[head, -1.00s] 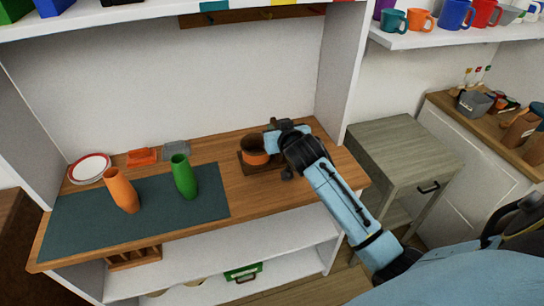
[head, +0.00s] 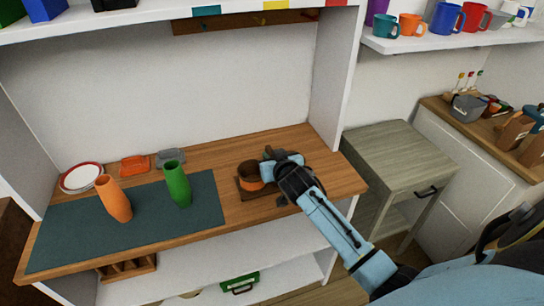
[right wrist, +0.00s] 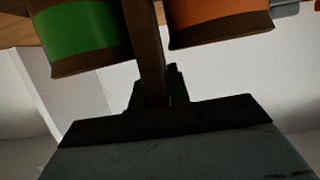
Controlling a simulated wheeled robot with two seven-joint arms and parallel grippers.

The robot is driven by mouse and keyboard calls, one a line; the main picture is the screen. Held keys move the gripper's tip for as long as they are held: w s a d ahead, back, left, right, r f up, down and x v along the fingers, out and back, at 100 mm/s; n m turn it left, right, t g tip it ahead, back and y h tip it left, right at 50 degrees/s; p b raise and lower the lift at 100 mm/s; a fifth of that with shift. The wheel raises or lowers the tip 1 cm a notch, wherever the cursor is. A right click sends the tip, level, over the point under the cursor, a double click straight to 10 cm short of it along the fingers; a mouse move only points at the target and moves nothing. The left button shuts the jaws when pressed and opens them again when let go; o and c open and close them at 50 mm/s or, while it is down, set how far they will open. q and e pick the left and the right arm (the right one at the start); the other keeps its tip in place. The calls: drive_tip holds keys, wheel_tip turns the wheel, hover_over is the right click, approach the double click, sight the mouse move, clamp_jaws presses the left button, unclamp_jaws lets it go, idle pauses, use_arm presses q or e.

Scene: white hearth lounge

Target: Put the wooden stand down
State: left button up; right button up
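The wooden stand (head: 246,194) is a dark brown holder at the right part of the wooden table, just right of the teal mat. It carries a brown pot with an orange band (head: 250,176) and a green-banded one (right wrist: 82,35), mostly hidden behind my gripper in the head view. My right gripper (right wrist: 153,92) has its fingers on both sides of the stand's upright post (right wrist: 146,45), gripping it. The stand looks level at the tabletop, but I cannot tell whether it touches. My left gripper is not in view.
The table (head: 310,180) has an orange vase (head: 114,199) and a green vase (head: 178,184) on the teal mat (head: 75,237). Plates (head: 82,178) and orange and grey dishes sit behind. Bare wood lies right of my arm. A grey-green side cabinet (head: 397,155) stands to the right.

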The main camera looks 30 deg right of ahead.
drive_tip(key=o, duration=0.4)
drive_tip(key=shift+s+r, duration=0.1)
drive_tip(key=shift+r, duration=0.15)
drive_tip(key=p+v, duration=0.2)
drive_tip(key=v, duration=0.9)
drive_tip(key=shift+s+a+r, duration=0.1)
drive_tip(key=shift+s, duration=0.25)
